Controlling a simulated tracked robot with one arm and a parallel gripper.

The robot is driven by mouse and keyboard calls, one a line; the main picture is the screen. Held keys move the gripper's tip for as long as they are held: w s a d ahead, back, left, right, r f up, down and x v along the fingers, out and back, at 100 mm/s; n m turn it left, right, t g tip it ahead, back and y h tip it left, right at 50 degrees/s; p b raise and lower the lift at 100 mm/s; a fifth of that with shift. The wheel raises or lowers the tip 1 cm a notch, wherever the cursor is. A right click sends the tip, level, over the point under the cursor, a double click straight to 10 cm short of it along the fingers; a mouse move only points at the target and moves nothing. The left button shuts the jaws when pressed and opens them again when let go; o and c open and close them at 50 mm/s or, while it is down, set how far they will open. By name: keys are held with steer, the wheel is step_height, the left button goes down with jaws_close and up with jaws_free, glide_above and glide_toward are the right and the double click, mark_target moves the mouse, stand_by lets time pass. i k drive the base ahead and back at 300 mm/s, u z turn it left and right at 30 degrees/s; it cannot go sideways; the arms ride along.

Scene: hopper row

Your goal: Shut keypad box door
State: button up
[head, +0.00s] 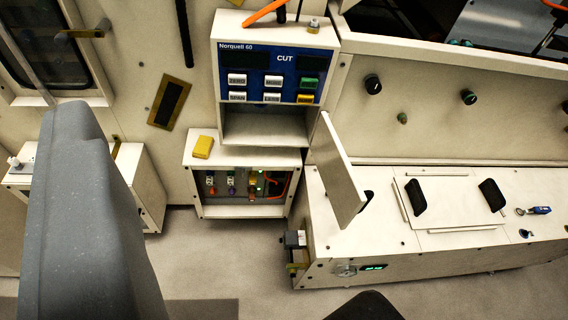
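The keypad box (228,28) is a cream box on the wall, upper middle. Its blue panel (282,72) reads "Norquell 60" and "CUT" and carries white, green and yellow keys. Below the panel is an open recess. A cream door panel (338,172) stands swung out to the right of the boxes, seen nearly edge-on. I cannot tell whether its hinge is on the keypad box or on the lower box (244,212). The lower box's front is open and shows wiring and small lights. I cannot make out my gripper in this view.
A large grey shape (90,220) blocks the left foreground, and a dark rounded shape (365,307) is at the bottom edge. A yellow block (203,147) lies on the lower box. A cream console (430,215) fills the right. Bare floor (215,265) shows in the middle.

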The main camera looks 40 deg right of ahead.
mark_target(347, 198)
steer(key=u, duration=1.65)
steer(key=k, duration=2.15)
steer(key=z, duration=1.65)
steer(key=i, duration=1)
steer(key=u, duration=0.1)
